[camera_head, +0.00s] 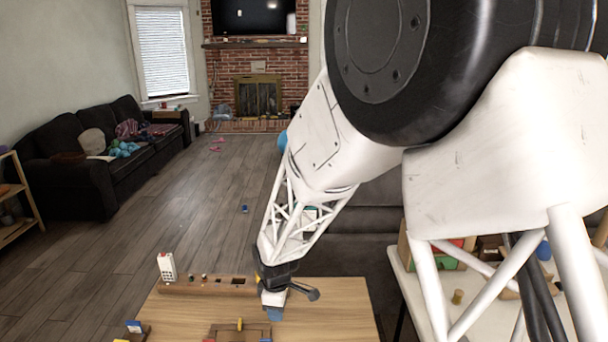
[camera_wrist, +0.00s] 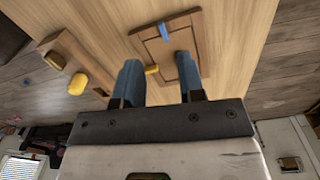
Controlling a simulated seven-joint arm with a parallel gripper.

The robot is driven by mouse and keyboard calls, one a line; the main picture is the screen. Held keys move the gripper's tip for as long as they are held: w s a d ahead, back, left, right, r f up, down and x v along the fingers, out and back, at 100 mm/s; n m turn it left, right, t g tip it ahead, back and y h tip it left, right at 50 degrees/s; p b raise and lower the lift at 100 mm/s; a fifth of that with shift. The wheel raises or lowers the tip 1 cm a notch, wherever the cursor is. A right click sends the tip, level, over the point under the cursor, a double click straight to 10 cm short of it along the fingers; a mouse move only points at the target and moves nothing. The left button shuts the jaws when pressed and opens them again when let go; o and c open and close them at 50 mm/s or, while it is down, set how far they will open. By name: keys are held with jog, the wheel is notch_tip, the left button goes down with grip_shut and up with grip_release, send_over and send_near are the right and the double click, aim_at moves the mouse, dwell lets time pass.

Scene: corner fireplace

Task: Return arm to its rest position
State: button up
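My gripper (camera_head: 273,312) hangs over the wooden table at the lower middle of the head view, with my arm reaching down from the upper right. In the wrist view its two blue fingers (camera_wrist: 158,60) are apart, with nothing held between them. Below and beyond the fingers lies a brown framed wooden board (camera_wrist: 192,25) with a small blue piece (camera_wrist: 163,31) and a small yellow piece (camera_wrist: 152,69). The height of the fingertips above the board is hard to tell.
The wooden table (camera_head: 335,300) carries a long wooden holder (camera_head: 210,288) and a white upright object (camera_head: 167,266). A white table (camera_head: 450,310) with boxes stands at right, partly behind my arm. A dark sofa (camera_head: 75,170) is at left. Open floor (camera_head: 200,210) lies between.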

jog(key=s+d+r+m+t, duration=0.1)
jog(key=s+d+r+m, duration=0.35)
jog(key=d+r, duration=0.4)
jog(key=s+d+r+m, duration=0.4)
jog(key=s+d+r, duration=0.25)
jog(key=r, duration=0.25)
jog(key=s+d+r+m, duration=0.4)
jog(key=s+d, duration=0.1)
jog(key=s, duration=0.4)
jog(key=s+d+r+m+t, duration=0.1)
jog(key=s+d+r+m, duration=0.3)
jog(key=s, duration=0.5)
jog(key=shift+d, duration=0.9)
